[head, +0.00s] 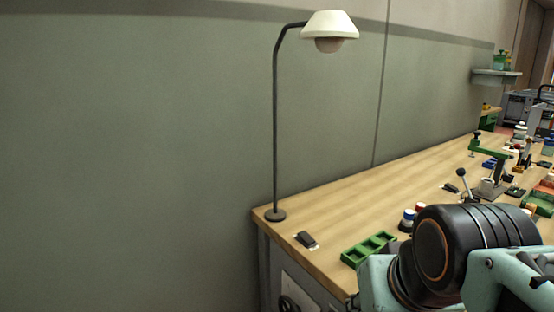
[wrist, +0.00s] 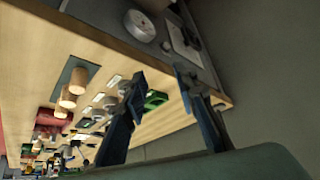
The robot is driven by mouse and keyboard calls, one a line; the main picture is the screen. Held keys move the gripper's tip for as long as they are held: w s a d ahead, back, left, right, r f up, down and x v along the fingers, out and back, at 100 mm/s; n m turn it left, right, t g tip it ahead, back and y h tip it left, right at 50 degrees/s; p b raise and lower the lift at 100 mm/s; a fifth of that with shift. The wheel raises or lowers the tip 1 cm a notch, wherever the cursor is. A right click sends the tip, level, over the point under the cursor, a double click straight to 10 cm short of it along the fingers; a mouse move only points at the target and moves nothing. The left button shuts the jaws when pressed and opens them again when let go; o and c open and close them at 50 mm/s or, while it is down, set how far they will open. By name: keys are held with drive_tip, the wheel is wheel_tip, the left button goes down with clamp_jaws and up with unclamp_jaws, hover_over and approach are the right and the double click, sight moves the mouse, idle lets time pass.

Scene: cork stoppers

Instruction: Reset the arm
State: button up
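My gripper (wrist: 161,75) shows in the wrist view with its two dark blue fingers spread apart and nothing visible between them. Behind the fingers, the view is tilted and shows the wooden bench top. Several cork stoppers (wrist: 75,81) stand in a row on the bench at the left of the wrist view, apart from my fingers. In the head view my arm links fill the lower right corner, in front of the bench, and the gripper itself is not visible there.
The wooden bench (head: 330,203) runs along the wall, with a lamp (head: 276,130) at its near left corner. A green compartment tray (head: 369,249) and a small dark block (head: 306,239) lie near the front edge.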

wheel_tip(320, 180, up, 22)
drive_tip(key=s+a+p, duration=0.1)
drive_tip(key=p, duration=2.4)
drive_tip(key=shift+s+a+f+g, duration=0.15)
drive_tip(key=shift+s+g, duration=0.15)
drive_tip(key=shift+g, duration=0.1)
